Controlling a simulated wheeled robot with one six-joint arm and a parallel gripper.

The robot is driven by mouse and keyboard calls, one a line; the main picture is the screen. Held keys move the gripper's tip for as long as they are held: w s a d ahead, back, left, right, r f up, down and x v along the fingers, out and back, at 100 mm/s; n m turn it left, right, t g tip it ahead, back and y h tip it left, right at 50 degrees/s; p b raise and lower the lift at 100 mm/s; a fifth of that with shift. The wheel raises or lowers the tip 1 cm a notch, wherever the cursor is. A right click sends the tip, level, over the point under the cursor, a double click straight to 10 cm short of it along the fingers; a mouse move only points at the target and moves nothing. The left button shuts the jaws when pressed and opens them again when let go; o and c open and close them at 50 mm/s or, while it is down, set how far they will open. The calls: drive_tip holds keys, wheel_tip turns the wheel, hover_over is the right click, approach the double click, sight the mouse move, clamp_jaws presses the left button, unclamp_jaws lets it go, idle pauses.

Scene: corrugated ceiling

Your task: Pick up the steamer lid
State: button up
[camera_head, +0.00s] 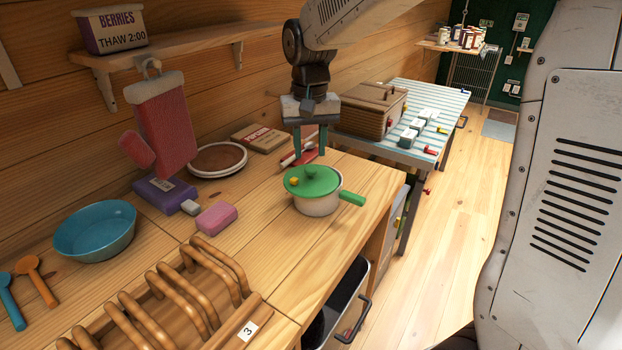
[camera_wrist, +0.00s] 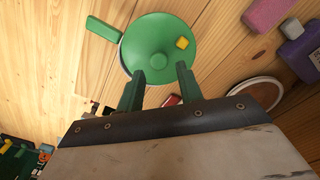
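The steamer lid (camera_head: 322,184) is a round green lid with a green knob in its middle and a small yellow piece near its rim. It sits on a cream pot (camera_head: 317,206) with a green side handle (camera_head: 352,198), near the right edge of the wooden counter. In the wrist view the lid (camera_wrist: 148,35) lies just beyond my fingertips, its knob (camera_wrist: 159,61) between their lines. My gripper (camera_head: 310,155) is open and empty, fingers pointing down, above and slightly behind the lid. It also shows in the wrist view (camera_wrist: 160,72), fingers apart.
Behind the pot lie a red-handled utensil (camera_head: 303,156), a round brown-topped dish (camera_head: 217,158) and a flat box (camera_head: 264,138). A pink block (camera_head: 217,217) lies to the left. A wooden rack (camera_head: 180,300) stands in front. A striped table (camera_head: 440,100) with a wooden box is beyond.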

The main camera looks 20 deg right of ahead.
sight(311, 168)
drive_tip(key=f, duration=0.5)
drive_tip(key=shift+w+d, duration=0.2)
drive_tip(key=shift+w, duration=0.05)
clamp_jaws()
